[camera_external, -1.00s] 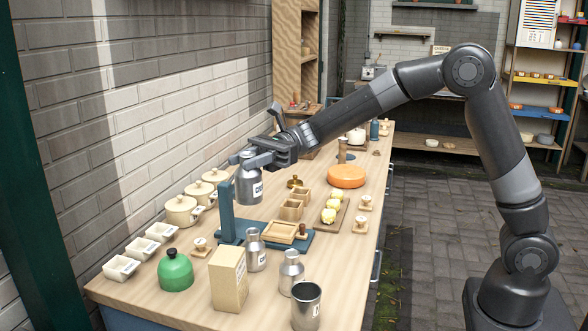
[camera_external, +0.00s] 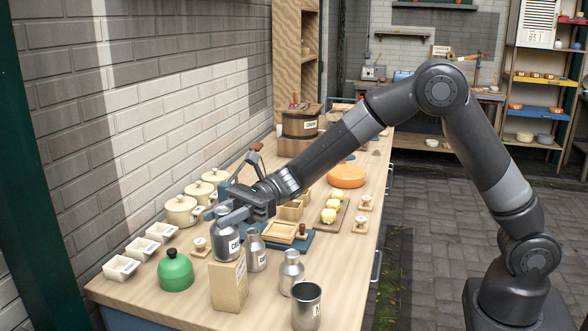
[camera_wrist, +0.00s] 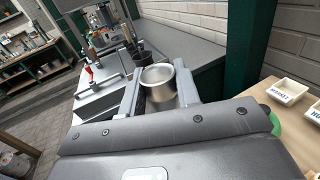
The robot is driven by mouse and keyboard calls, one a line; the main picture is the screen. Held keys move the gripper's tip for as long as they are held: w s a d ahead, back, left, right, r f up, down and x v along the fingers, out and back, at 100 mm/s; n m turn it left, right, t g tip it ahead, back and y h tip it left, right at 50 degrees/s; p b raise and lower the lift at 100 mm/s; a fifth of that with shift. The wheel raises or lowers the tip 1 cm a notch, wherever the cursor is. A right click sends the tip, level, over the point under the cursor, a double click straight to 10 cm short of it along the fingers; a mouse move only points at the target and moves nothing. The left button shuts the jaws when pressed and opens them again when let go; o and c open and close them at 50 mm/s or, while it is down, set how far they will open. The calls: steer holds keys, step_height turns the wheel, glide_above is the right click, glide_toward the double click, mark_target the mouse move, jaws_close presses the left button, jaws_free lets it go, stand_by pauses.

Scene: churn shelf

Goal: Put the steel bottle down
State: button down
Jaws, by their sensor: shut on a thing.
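The steel bottle (camera_external: 227,246) is a small silver can-like bottle with a white label. My gripper (camera_external: 228,217) is shut on it near its top, over the front left part of the wooden counter (camera_external: 262,301). In the external view the bottle shows just behind and above the tan box (camera_external: 229,283); whether it touches the box or the counter cannot be told. In the wrist view the round silver bottle (camera_wrist: 158,82) sits between the two fingers (camera_wrist: 160,95).
Two similar steel bottles (camera_external: 255,252) (camera_external: 291,272) and a steel cup (camera_external: 306,307) stand to the right. A green domed pot (camera_external: 175,271) and white dishes (camera_external: 121,268) stand to the left. A blue press (camera_external: 300,243) is behind. Bare counter lies in front of the green pot.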

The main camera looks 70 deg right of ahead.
steer(key=c, duration=1.1)
jaws_free()
steer(key=shift+f, duration=0.15)
